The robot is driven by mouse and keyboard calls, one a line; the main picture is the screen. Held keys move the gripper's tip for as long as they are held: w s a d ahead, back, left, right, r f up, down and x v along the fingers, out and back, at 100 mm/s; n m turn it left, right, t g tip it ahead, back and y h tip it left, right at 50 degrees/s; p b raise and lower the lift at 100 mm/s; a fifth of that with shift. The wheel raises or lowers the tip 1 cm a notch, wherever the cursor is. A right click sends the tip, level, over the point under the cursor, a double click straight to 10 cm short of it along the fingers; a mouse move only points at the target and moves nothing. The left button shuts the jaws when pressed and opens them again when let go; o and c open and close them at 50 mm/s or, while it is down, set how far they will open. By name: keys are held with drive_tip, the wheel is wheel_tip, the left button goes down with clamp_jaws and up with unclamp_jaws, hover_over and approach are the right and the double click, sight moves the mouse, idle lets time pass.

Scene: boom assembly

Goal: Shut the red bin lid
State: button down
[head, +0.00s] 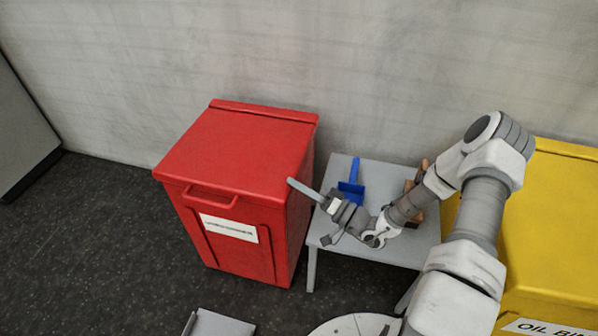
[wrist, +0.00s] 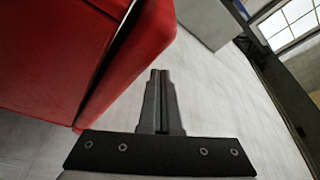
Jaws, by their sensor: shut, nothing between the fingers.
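The red bin (head: 235,225) stands on the floor against the wall, with a white label and a handle on its front. Its red lid (head: 240,148) lies flat across the top and looks down; whether a thin gap is left under it I cannot tell. My gripper (head: 291,182) is shut and empty, its fingertips at the bin's right side near the lid's edge. Whether they touch it is unclear. In the wrist view the shut fingers (wrist: 160,75) are beside the red bin (wrist: 60,60), which shows a dark strip along its edge.
A small grey table (head: 375,175) right of the bin holds a blue dustpan-like thing (head: 352,190) and a brown wooden item, partly hidden by my arm. A yellow oil bin (head: 550,230) stands further right. Dark floor (head: 100,240) left of the red bin is clear.

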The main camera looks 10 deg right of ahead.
sight(291, 192)
drive_tip(key=shift+s+f+b, duration=0.2)
drive_tip(key=shift+f, duration=0.55)
drive_tip(key=shift+s+f+b, duration=0.15)
drive_tip(key=shift+f+b, duration=0.05)
drive_tip(key=shift+f, duration=0.55)
drive_tip(key=shift+a, duration=0.1)
drive_tip(key=r+p+v, duration=0.1)
drive_tip(key=p+v, duration=0.2)
drive_tip(key=v, duration=1.4)
drive_tip(key=shift+p, duration=0.35)
drive_tip(key=shift+w, duration=0.1)
